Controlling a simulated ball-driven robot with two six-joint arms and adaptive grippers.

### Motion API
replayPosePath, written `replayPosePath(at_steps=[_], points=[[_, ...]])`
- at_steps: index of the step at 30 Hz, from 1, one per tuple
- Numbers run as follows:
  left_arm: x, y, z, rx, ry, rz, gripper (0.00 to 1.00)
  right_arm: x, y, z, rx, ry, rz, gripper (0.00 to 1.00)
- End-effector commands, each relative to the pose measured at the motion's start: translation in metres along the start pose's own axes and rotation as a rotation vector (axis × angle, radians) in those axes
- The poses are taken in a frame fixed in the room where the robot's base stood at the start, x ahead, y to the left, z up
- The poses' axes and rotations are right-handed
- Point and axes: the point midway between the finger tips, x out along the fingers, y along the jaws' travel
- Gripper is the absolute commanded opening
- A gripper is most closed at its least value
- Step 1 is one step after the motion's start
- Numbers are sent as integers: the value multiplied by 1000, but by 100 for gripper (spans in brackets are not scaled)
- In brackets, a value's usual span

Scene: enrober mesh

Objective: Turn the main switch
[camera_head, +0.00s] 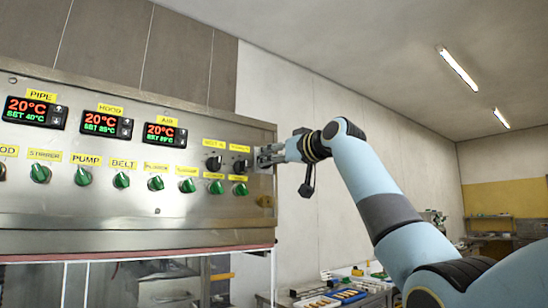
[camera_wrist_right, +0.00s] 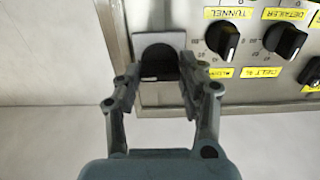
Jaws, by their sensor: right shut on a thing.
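The main switch, a dark knob (camera_wrist_right: 157,56) on a light plate at the panel's end, sits between the fingers of my right gripper (camera_wrist_right: 158,76) in the wrist view. The gripper is shut on it. In the head view my right gripper (camera_head: 262,156) reaches the right end of the steel control panel (camera_head: 110,208) from the right, and its fingers hide the switch. The knob's turn position cannot be told. My left gripper is out of view.
Two black dials (camera_head: 214,163) (camera_head: 241,166) sit just left of the gripper. Several green knobs (camera_head: 156,183) line the panel below three displays (camera_head: 165,134). A table with coloured items (camera_head: 345,295) stands low behind. The wall right of the panel is clear.

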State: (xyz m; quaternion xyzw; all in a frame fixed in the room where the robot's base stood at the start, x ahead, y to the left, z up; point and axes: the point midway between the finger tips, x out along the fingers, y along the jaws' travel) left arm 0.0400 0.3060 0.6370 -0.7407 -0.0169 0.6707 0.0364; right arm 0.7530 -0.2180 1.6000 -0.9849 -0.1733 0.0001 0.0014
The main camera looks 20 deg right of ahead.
Motion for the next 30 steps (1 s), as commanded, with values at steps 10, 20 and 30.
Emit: replayPosePath(at_steps=[10, 20, 30], points=[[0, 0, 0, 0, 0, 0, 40, 0, 0, 3, 16, -5, -1, 8], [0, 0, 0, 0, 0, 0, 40, 0, 0, 2, 14, -4, -1, 63], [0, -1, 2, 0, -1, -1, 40, -4, 1, 1, 12, -1, 1, 63]])
